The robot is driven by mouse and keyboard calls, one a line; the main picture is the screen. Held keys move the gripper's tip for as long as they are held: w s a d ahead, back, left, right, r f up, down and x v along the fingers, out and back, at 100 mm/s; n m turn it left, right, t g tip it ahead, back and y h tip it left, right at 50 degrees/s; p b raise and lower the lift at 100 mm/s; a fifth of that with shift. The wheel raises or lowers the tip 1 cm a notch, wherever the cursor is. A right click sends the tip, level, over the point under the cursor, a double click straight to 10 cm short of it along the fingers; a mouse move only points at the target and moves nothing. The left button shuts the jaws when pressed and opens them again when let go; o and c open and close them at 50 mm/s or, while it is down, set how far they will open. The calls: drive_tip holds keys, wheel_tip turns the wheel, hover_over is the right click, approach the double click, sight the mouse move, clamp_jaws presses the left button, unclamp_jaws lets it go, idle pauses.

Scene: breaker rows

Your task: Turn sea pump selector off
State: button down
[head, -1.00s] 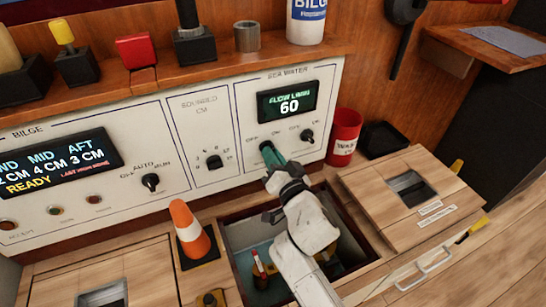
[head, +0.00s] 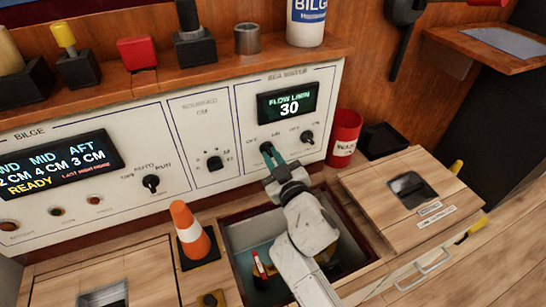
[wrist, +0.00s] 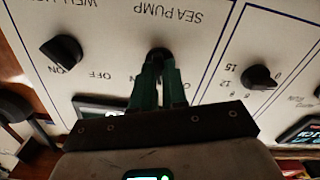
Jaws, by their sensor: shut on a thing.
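The sea pump selector (head: 266,147) is a small black knob on the white panel, under the "SEA WATER" heading. My gripper (head: 272,159) reaches it from below, its green fingers shut on the knob. In the wrist view, which is upside down, the selector (wrist: 158,54) shows between the fingertips of my gripper (wrist: 158,62), below the "SEA PUMP" label. The fingers hide most of the knob, so its exact pointing is hard to tell. The flow display (head: 288,103) above reads 30.
Another black knob (head: 307,137) sits close right of the selector, and one (head: 214,162) to its left. An orange cone (head: 190,232) and a red cup (head: 344,137) stand near the panel. An open hatch (head: 228,228) lies under my arm.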

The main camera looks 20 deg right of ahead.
drive_tip(key=shift+n, duration=2)
drive_tip(key=c, duration=1.2)
unclamp_jaws()
drive_tip(key=shift+o, duration=0.2)
drive_tip(key=s, duration=1.1)
drive_tip(key=shift+p, duration=0.45)
drive_tip(key=shift+w, duration=0.1)
